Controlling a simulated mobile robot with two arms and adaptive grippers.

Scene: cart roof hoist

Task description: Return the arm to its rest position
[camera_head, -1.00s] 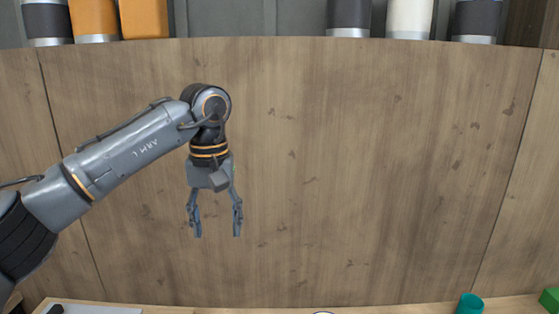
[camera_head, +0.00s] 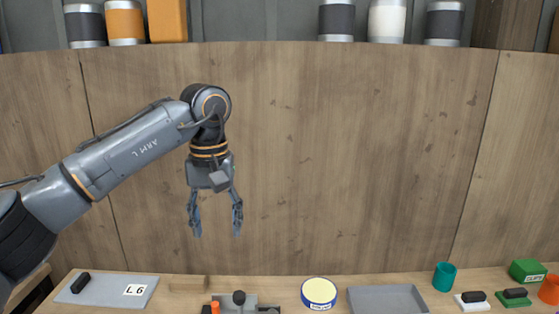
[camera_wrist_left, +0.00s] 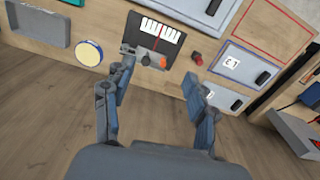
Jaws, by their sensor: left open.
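My left gripper (camera_head: 215,222) hangs fingers down from the raised left arm in the head view, in front of the wooden back panel (camera_head: 350,160). Its two fingers are apart with nothing between them. In the left wrist view the same gripper (camera_wrist_left: 158,90) shows with both fingers spread and wood-patterned floor below. It touches nothing that I can see. My right gripper shows in neither view.
A workbench edge runs along the bottom of the head view. On it are a grey panel (camera_head: 75,297), a yellow-topped round tin (camera_head: 319,291), a grey tray (camera_head: 388,299), a teal cup (camera_head: 444,276) and a green box (camera_head: 527,271). Canisters (camera_head: 387,20) stand on top behind the panel.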

